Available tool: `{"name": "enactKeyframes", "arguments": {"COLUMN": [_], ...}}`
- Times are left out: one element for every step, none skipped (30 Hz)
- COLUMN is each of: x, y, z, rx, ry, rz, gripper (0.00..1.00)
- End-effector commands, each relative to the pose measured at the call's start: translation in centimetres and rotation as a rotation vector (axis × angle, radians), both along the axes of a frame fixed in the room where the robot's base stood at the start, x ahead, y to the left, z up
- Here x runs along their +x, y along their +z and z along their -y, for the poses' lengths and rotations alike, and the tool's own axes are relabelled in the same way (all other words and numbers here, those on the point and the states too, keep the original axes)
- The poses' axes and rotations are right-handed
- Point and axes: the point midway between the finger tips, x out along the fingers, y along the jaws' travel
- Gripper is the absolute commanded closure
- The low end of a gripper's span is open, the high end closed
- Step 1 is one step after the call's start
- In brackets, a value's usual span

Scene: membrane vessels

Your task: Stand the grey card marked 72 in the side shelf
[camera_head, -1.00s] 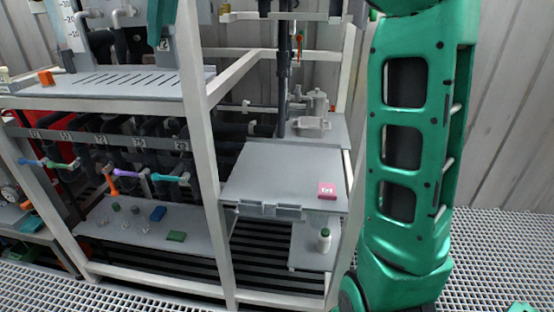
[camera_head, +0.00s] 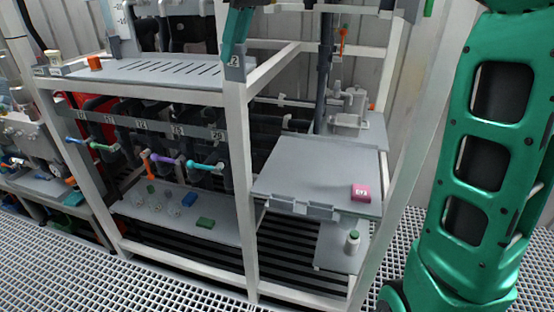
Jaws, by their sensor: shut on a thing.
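My gripper (camera_head: 237,42), with green fingers, shows at the top of the picture and is shut on a grey card (camera_head: 235,68). The card hangs below the fingers, in front of a white frame post near the right end of the slotted upper shelf. A dark "2" shows on it; the rest of its mark is hidden or unclear. A grey shelf (camera_head: 310,165) at the right side of the frame lies lower and to the right of the card. I cannot tell for sure that this is the side shelf. A grey clip-like holder (camera_head: 301,208) sits along its front edge.
A pink block (camera_head: 361,192) lies on the right grey shelf, which is otherwise mostly clear. The slotted upper shelf (camera_head: 120,72) holds an orange block (camera_head: 94,63). Numbered valves with coloured handles line the rack below.

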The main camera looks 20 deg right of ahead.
Motion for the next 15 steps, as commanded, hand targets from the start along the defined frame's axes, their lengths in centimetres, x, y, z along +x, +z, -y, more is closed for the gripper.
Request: {"name": "enactKeyframes", "arguments": {"x": [0.2, 0.4, 0.6, 0.7, 0.9, 0.9, 1.0, 1.0, 0.9, 0.8, 0.7, 0.5, 0.3, 0.1, -0.3], "y": [-2.4, -3.8, -5.4, -6.6, -7.8, -9.3, -10.4, -11.6, -13.1, -14.3, -15.5, -17.2, -18.5, -19.8, -21.5], "z": [0.3, 0.6, 0.9, 1.2, 1.5, 1.9, 2.2, 2.5, 3.0, 3.4, 3.8, 4.4, 5.0, 5.5, 6.2], "rx": [0.000, 0.000, 0.000, 0.000, 0.000, 0.000, 0.000, 0.000, 0.001, -0.001, 0.000, 0.000, 0.001, 0.001, 0.001], "ry": [0.018, 0.031, 0.046, 0.056, 0.065, 0.078, 0.087, 0.094, 0.105, 0.113, 0.119, 0.130, 0.138, 0.145, 0.155], "rz": [-0.010, -0.010, -0.009, -0.009, -0.008, -0.008, -0.008, -0.008, -0.009, -0.009, -0.009, -0.010, -0.010, -0.010, -0.010], "gripper": [1.00, 1.00, 1.00, 1.00, 1.00, 1.00, 1.00, 1.00, 1.00, 1.00, 1.00, 1.00, 1.00, 1.00, 1.00]}}
